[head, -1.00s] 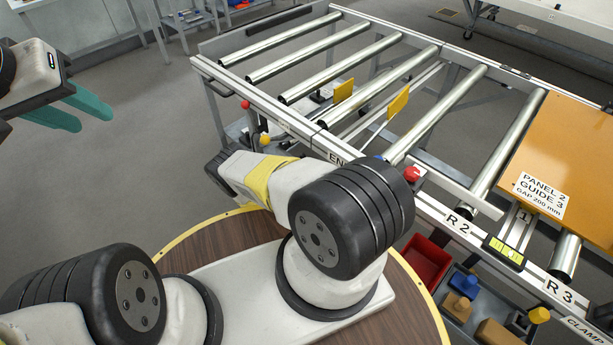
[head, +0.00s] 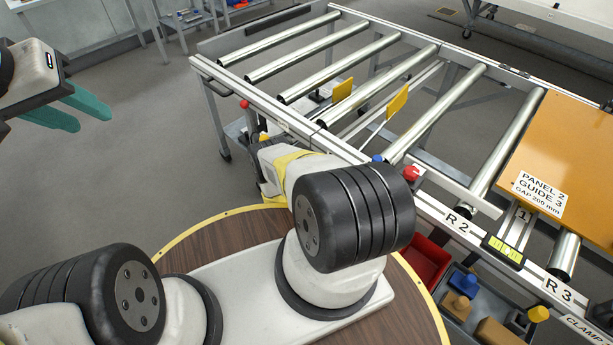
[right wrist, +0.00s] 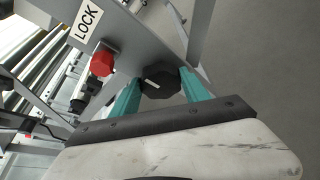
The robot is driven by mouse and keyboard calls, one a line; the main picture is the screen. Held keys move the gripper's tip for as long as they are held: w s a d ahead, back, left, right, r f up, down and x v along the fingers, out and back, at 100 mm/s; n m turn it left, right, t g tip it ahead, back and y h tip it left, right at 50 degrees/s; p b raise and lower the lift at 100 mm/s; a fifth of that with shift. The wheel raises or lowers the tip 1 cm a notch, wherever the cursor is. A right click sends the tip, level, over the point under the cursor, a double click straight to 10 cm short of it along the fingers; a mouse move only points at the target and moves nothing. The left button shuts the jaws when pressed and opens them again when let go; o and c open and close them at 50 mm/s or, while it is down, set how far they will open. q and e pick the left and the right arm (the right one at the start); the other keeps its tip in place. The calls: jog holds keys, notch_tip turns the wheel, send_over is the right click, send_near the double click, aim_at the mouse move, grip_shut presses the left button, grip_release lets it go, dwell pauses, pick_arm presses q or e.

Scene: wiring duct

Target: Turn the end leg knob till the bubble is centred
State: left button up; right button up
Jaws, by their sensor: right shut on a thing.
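The end leg knob (right wrist: 161,82) is black and faceted; it shows in the right wrist view at the foot of a grey metal plate. My right gripper (right wrist: 160,76) has its teal fingers on both sides of this knob, shut on it. In the head view my right arm hides that gripper and the knob. A level with a yellow-green vial (head: 503,250) sits on the front rail between R 2 and R 3; its bubble is too small to place. My left gripper (head: 78,107) is open and empty at the upper left, over bare floor.
A red knob (right wrist: 102,60) sits near the LOCK label (right wrist: 87,25), close beside my right fingers. The roller conveyor (head: 330,118) fills the back, with an orange panel (head: 565,150) at right. Bins with parts (head: 465,290) lie below the front rail. Floor at left is clear.

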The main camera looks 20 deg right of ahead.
dwell(0.4)
jog(key=o, duration=1.4)
jog(key=shift+c, duration=0.2)
jog(key=v, duration=0.7)
jog(key=shift+s+a, duration=0.3)
jog(key=shift+r, duration=0.1)
